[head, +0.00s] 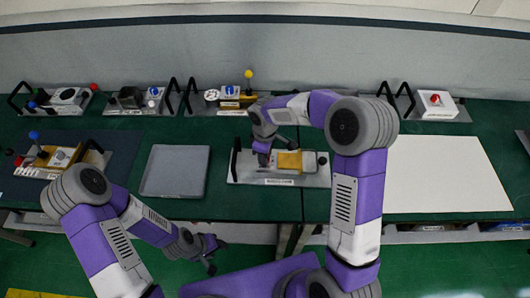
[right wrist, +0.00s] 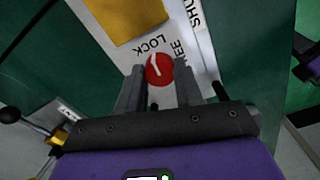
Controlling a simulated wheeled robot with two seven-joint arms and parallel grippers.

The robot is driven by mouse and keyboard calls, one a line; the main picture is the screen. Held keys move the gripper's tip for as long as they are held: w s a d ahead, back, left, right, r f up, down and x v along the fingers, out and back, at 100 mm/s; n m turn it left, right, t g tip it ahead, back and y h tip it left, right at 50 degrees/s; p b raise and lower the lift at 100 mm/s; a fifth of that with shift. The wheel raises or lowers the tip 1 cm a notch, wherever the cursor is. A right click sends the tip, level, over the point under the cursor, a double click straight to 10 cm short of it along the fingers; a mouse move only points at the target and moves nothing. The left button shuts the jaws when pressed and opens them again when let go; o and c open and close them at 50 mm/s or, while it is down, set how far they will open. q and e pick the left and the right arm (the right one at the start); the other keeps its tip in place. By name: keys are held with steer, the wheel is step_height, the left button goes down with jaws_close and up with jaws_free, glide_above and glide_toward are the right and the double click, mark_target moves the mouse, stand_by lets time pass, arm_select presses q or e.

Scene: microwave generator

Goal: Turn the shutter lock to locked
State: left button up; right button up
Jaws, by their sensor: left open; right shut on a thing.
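The shutter lock is a round red knob (right wrist: 160,69) with a white pointer line, on a light panel in the right wrist view. The word LOCK is printed above it and a partly hidden word ending in EE is to its upper right. The pointer slants up toward the LOCK side. My right gripper (right wrist: 160,88) has its fingers on both sides of the knob, shut on it. In the head view my right gripper (head: 262,158) is at the left part of the device plate (head: 240,177) and hides the knob. My left gripper (head: 210,256) is open and empty, low in front of the table.
A yellow block (head: 289,161) is on the same plate, right of the gripper. A grey tray (head: 175,171) lies to the left and a white sheet (head: 440,174) to the right. Several other devices with handles stand along the back and at the far left.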

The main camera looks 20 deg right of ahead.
steer(key=shift+n, duration=0.4)
steer(key=o, duration=1)
steer(key=shift+o, duration=0.2)
step_height(320, 180, up, 8)
steer(key=shift+f+p, duration=0.2)
steer(key=shift+p, duration=0.2)
